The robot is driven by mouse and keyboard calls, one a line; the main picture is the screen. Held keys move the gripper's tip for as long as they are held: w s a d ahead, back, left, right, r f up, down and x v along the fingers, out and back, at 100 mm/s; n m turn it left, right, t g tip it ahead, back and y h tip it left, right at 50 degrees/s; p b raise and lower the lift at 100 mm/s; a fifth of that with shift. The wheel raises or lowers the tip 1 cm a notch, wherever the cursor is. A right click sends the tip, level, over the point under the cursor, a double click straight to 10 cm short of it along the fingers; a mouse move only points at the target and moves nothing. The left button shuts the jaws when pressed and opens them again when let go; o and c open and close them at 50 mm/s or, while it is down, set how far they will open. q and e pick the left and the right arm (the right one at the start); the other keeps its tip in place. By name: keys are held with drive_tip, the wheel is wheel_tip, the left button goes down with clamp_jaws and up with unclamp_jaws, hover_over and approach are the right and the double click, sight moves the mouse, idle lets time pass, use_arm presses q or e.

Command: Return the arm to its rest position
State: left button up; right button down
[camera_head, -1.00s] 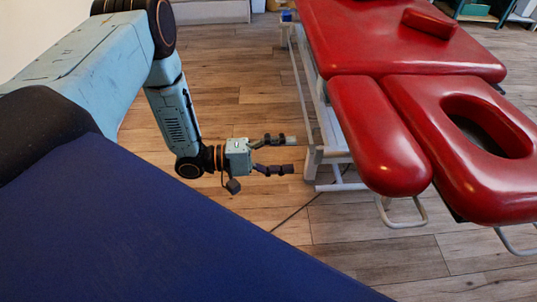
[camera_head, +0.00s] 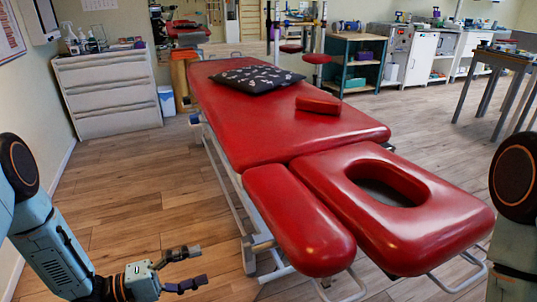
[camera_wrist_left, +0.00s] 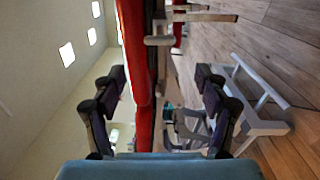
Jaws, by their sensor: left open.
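My left gripper (camera_head: 192,268) is low at the left in the head view, over the wooden floor and left of the red treatment table's near end. Its two dark fingers are spread and hold nothing. In the left wrist view the open fingers (camera_wrist_left: 161,90) frame the red table edge and its pale frame, seen sideways. My left arm (camera_head: 48,245) comes in from the left edge. Part of my right arm (camera_head: 512,215) shows at the right edge; its gripper is out of view.
The red treatment table (camera_head: 270,125) fills the middle, with a patterned black pillow (camera_head: 256,79) and a small red cushion (camera_head: 318,104) on it. A white drawer cabinet (camera_head: 108,95) stands at the back left. The floor (camera_head: 130,205) left of the table is clear.

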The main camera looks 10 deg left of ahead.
use_arm(q)
drive_tip(key=s+f+m+g+y+p, duration=0.15)
drive_tip(key=s+f+m+y, duration=0.25)
drive_tip(key=f+y, duration=0.7)
drive_tip(key=s+d+r+m+g+y+p, duration=0.1)
drive_tip(key=s+g, duration=0.3)
drive_tip(key=s, duration=0.6)
drive_tip(key=s+r+m+g+y+p, duration=0.2)
drive_tip(key=s+g+y, duration=0.1)
drive_tip(key=s, duration=0.7)
drive_tip(key=shift+d+m+g, duration=0.3)
drive_tip(key=shift+d+g, duration=0.05)
drive_tip(key=shift+g, duration=0.4)
